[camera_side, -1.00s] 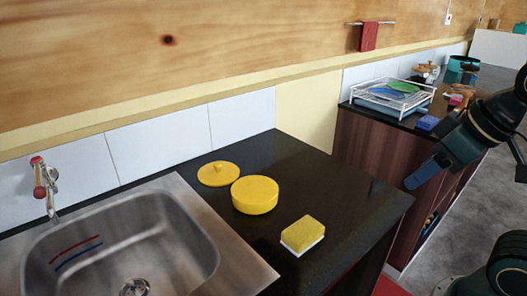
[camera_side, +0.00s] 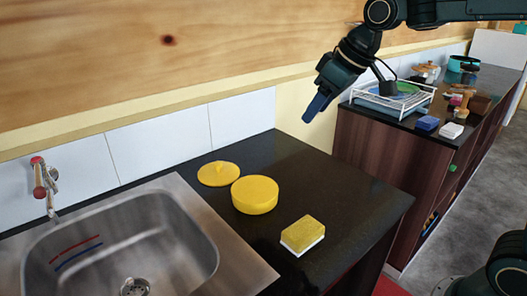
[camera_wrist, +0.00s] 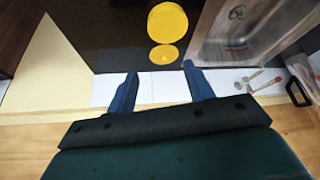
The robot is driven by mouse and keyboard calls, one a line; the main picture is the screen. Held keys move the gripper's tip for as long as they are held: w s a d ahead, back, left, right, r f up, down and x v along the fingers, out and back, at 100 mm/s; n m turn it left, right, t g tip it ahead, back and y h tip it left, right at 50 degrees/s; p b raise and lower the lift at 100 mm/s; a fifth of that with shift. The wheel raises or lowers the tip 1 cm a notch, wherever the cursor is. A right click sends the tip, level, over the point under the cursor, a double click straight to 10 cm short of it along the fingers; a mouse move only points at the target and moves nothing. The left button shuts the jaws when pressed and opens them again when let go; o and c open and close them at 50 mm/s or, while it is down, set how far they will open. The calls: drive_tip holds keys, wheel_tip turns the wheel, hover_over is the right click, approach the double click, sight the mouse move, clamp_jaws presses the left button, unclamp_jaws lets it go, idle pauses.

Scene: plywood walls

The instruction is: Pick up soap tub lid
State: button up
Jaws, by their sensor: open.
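My gripper (camera_side: 312,112) is in the air above the back right of the counter, well apart from the lid. In the wrist view my gripper (camera_wrist: 158,90) is open and empty, with two blue fingers. There the lid (camera_wrist: 163,54) lies beyond the fingertips, with the tub (camera_wrist: 167,22) above it in the picture.
A yellow and white sponge (camera_side: 303,235) lies at the counter's front. A steel sink (camera_side: 130,240) with a tap (camera_side: 45,185) is at left. A white dish rack (camera_side: 393,95) stands on another counter at right.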

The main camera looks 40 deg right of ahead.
drive_tip(key=w+a+f+n, duration=0.15)
drive_tip(key=w+f, duration=0.25)
drive_tip(key=w, duration=0.9)
drive_tip(key=n+y, duration=0.2)
approach(219, 163)
drive_tip(key=shift+x, duration=1.95)
drive_tip(key=shift+w, duration=0.1)
drive_tip(key=shift+x, duration=2.55)
drive_tip(key=c, duration=1.1)
